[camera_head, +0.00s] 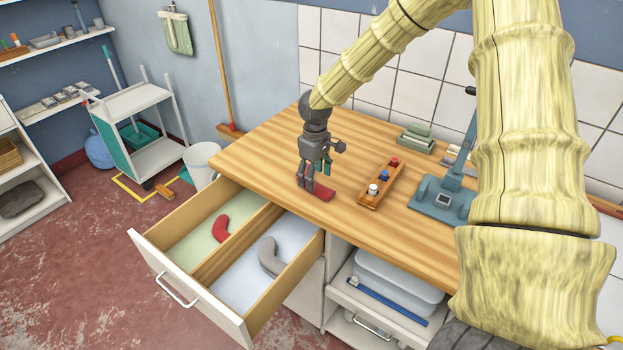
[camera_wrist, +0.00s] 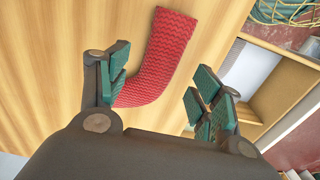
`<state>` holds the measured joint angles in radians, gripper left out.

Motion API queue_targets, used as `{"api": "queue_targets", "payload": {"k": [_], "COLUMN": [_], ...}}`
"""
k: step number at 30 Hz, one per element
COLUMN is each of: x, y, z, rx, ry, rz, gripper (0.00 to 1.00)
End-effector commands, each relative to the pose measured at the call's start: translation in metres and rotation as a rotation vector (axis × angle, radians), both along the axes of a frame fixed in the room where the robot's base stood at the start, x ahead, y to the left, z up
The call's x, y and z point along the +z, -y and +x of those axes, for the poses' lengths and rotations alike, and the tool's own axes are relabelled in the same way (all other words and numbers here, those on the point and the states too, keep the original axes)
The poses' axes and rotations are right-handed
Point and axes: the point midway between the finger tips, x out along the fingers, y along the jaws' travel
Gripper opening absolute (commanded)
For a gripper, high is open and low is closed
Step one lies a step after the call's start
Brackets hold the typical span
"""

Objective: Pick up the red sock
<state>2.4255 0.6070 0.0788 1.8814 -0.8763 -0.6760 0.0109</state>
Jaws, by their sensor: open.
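A red knitted sock (camera_head: 321,192) lies flat on the wooden worktop, partly hidden by my gripper in the head view. The sock also shows in the wrist view (camera_wrist: 168,50), its lower end between my fingers and close to the left one. My gripper (camera_head: 313,180) is open and empty, pointing down just above the sock; its spread fingers show in the wrist view (camera_wrist: 161,90). Another red sock (camera_head: 221,229) lies in the left compartment of the open drawer (camera_head: 193,292). A grey sock (camera_head: 269,256) lies in the right compartment.
A wooden rack (camera_head: 381,184) with several small spools stands right of my gripper on the worktop (camera_head: 262,147). The open drawer juts out below the worktop's front edge.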

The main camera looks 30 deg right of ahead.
Motion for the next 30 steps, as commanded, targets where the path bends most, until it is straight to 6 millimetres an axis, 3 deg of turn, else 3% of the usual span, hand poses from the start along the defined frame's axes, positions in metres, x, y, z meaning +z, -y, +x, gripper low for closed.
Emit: {"api": "queue_targets", "payload": {"k": [9, 19, 25, 30], "x": [-0.025, -0.029, -0.029, -0.029], "y": [0.0, 0.0, 0.0, 0.0], "z": [0.0, 0.0, 0.0, 0.0], "rx": [0.001, 0.001, 0.001, 0.001], "ry": [0.0, 0.001, 0.001, 0.001], "rz": [0.0, -0.001, -0.001, -0.001], "gripper": [0.65, 0.65, 0.29, 0.29]}}
